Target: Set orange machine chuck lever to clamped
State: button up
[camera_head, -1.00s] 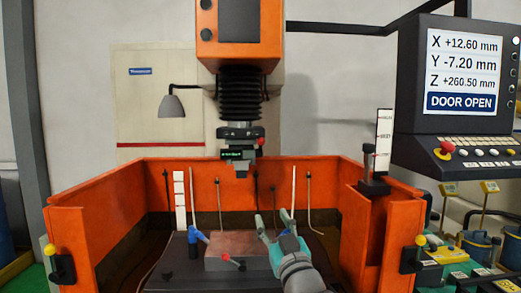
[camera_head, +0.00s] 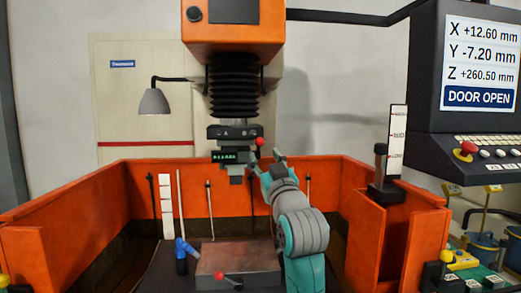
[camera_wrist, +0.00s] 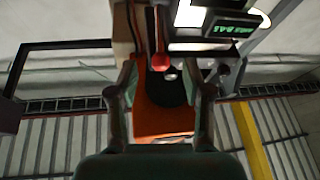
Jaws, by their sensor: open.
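The orange machine's head (camera_head: 232,40) hangs at the centre of the head view, with a black bellows and a dark chuck (camera_head: 232,133) below it. The chuck lever shows as a red ball knob (camera_head: 260,141) at the chuck's right side; in the wrist view the red knob (camera_wrist: 161,62) hangs on a red stem. My gripper (camera_head: 266,160) is raised just below and right of the knob. Its fingers are open and empty, one on each side of the knob in the wrist view. I cannot tell if they touch it.
Orange tank walls (camera_head: 335,185) surround the work area. A metal block (camera_head: 240,259) with a red-knobbed handle and a blue-handled item (camera_head: 182,252) sit below. The control panel (camera_head: 480,90) at right reads DOOR OPEN. A lamp (camera_head: 154,102) hangs at left.

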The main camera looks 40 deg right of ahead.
aim_at(258, 149)
jog(key=shift+x, duration=2.5)
grip_shut()
